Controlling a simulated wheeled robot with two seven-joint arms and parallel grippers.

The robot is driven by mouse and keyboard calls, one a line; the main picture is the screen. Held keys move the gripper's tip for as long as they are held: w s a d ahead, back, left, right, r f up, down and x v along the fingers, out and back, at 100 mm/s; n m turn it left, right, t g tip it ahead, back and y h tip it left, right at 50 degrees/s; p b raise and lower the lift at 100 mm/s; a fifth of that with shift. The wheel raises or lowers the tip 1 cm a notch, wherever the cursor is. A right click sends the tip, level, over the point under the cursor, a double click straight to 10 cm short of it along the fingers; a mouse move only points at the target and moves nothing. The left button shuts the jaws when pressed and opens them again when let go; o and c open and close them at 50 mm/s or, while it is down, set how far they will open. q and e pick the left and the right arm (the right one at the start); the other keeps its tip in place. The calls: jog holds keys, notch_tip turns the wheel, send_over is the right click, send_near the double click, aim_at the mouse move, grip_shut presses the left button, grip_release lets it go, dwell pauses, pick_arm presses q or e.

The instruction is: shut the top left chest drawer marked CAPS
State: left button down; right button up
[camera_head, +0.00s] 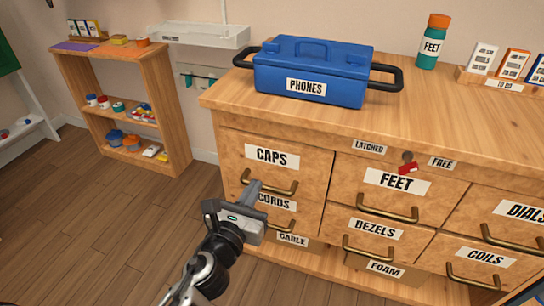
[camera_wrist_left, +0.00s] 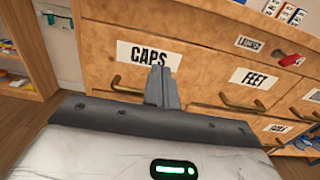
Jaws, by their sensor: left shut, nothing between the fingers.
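The CAPS drawer (camera_head: 236,152) is at the top left of the wooden chest, with a white label and a brass bar handle (camera_head: 284,190). No open interior shows above its front, which looks flush or nearly flush; a small gap I cannot rule out. It also shows in the left wrist view (camera_wrist_left: 100,50). My left gripper (camera_head: 255,187) is shut and empty in front of the drawer, its fingers overlapping part of the handle. In the left wrist view its fingertips (camera_wrist_left: 161,72) overlap the label's lower edge; I cannot tell whether they touch. My right gripper is not in view.
The FEET drawer (camera_head: 352,172) is to the right, with a red latch tag (camera_head: 408,168) above it between LATCHED and FREE labels. A blue PHONES box (camera_head: 335,85) and a FEET bottle (camera_head: 432,42) stand on top. A wooden shelf (camera_head: 178,110) stands left; floor there is clear.

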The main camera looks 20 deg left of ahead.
pick_arm(q)
send_near(278, 145)
jog(key=w, duration=0.5)
jog(key=shift+w+a, duration=0.1)
jog(key=shift+w, duration=0.8)
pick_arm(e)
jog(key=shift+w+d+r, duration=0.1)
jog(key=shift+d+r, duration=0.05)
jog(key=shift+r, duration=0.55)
